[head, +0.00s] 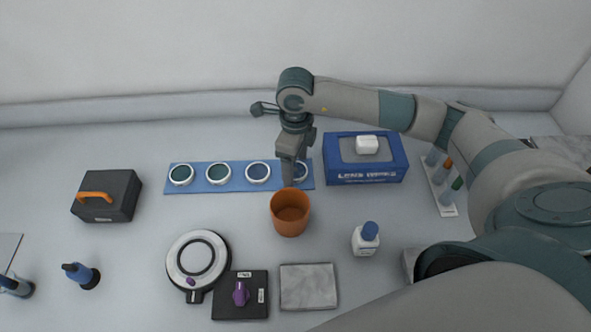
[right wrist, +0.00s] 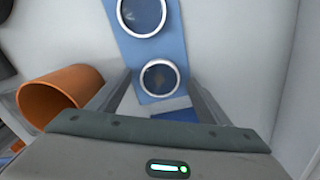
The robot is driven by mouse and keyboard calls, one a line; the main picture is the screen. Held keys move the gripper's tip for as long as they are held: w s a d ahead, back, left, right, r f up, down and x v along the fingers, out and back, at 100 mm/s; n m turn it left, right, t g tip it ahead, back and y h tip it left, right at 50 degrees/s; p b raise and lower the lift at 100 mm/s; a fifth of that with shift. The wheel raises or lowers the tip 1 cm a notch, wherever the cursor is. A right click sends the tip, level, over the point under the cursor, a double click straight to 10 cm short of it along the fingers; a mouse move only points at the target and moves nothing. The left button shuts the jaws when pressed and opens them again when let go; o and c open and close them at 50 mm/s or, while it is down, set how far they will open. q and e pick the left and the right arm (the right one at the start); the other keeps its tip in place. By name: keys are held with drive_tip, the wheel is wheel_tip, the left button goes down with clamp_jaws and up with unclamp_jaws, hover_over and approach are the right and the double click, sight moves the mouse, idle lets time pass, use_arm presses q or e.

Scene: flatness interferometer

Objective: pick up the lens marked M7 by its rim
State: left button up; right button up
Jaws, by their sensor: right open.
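Several round lenses with white rims lie in a row on a blue mat (head: 200,187): two greenish ones (head: 181,174) at the left, a blue one (head: 258,172) and the rightmost lens (head: 303,171). I cannot read which is marked M7. My right gripper (head: 289,176) points down over the mat's right end and partly hides the rightmost lens. In the right wrist view the open fingers (right wrist: 158,95) are either side of this lens (right wrist: 159,78), which has a brownish mark at its middle. They hold nothing. My left gripper is not in view.
An orange cup (head: 290,212) stands just in front of the right gripper. A blue box (head: 365,176) with a white item on top is to its right. A white bottle (head: 366,240), a dark case (head: 107,196) and a round white device (head: 183,262) stand around.

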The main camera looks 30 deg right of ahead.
sight(298, 169)
drive_tip(key=c, duration=1.2)
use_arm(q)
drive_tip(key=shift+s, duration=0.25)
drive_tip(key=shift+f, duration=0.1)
use_arm(e)
drive_tip(key=shift+r, duration=0.1)
